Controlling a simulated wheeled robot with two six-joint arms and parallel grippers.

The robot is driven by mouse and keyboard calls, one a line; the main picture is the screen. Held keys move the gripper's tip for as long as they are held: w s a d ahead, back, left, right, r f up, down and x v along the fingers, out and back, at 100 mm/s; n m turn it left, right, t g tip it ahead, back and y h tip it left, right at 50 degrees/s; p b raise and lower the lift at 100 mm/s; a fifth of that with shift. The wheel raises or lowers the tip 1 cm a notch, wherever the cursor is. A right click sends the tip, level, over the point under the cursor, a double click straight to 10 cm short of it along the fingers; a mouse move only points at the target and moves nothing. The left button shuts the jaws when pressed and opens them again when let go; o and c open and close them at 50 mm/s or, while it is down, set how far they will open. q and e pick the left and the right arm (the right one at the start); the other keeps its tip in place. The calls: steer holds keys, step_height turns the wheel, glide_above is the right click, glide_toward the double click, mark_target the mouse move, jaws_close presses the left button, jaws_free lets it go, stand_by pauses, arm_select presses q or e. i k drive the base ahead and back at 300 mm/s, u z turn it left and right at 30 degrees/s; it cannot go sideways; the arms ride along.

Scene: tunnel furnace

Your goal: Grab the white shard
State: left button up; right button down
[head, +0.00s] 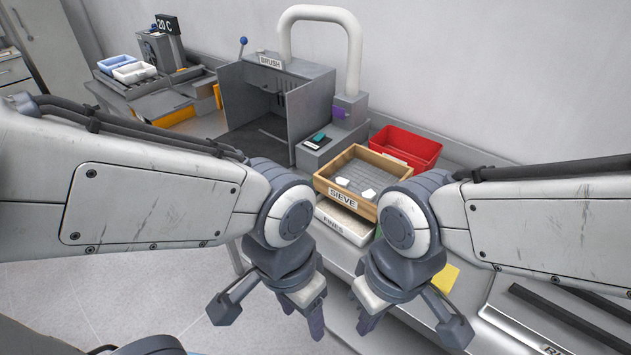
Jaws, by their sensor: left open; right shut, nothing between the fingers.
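Two small white shards lie in the wooden sieve tray (325,185) labelled SIEVE, on the bench right of centre. One shard (342,181) is near the middle of the mesh, the other shard (368,194) a little to its right, close to my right wrist in the picture. My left gripper (302,316) is open and empty, pointing down in front of the bench. My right gripper (368,322) is shut and empty, also pointing down at the front. Both grippers are apart from the sieve and shards. My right arm hides the sieve's right corner.
A white FINES tray (343,224) sits below the sieve. A red bin (408,146) stands behind it. A grey BRUSH booth (278,95) with a white pipe (318,14) stands to the left. Blue and white trays (134,72) are at the far left. Dark bars lie at right.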

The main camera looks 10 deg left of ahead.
mark_target(340, 181)
steer(key=k, duration=1.05)
steer(key=u, duration=1.3)
steer(key=i, duration=1.8)
steer(key=z, duration=1)
steer(key=i, duration=0.8)
steer(key=z, duration=0.9)
